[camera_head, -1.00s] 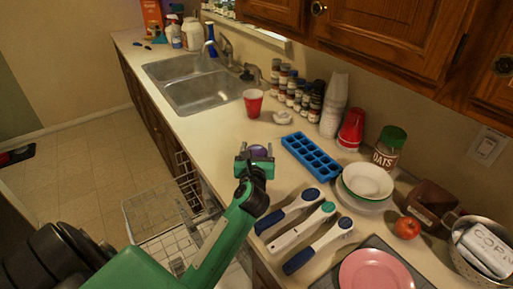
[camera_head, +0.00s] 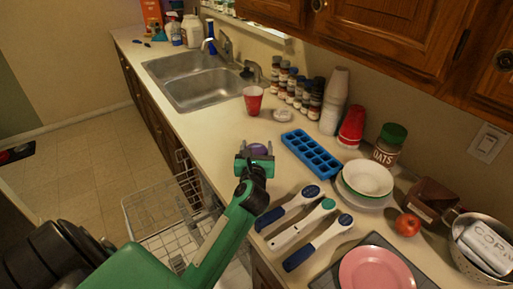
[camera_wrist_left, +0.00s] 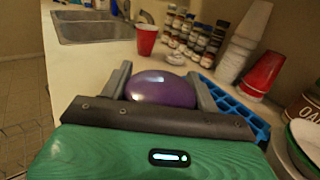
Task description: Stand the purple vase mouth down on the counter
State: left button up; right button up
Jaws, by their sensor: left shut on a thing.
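The purple vase (camera_head: 258,149) shows in the head view as a small rounded purple patch between the fingers of my left gripper (camera_head: 256,158). In the left wrist view the vase (camera_wrist_left: 162,89) is a glossy purple rounded surface between the two grey fingers of my left gripper (camera_wrist_left: 160,92). My left gripper is shut on it. Most of the vase is hidden by the gripper, so I cannot tell which way its mouth faces or whether it touches the counter (camera_head: 222,128). My right gripper is not in view.
A blue ice tray (camera_head: 311,155) lies right of the gripper. A red cup (camera_head: 253,99) stands behind it, near the sink (camera_head: 195,85). Several brushes (camera_head: 305,228) lie in front. An open dishwasher rack (camera_head: 165,207) is below the counter edge. Counter left of the gripper is bare.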

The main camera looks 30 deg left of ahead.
pick_arm(q)
jog(key=shift+f, duration=0.15)
jog(key=o, duration=1.7)
jog(key=shift+f, duration=0.1)
jog(key=b+v, duration=0.4)
jog(key=v, duration=0.9)
jog(key=shift+s+d, duration=0.2)
jog(key=shift+s, duration=0.15)
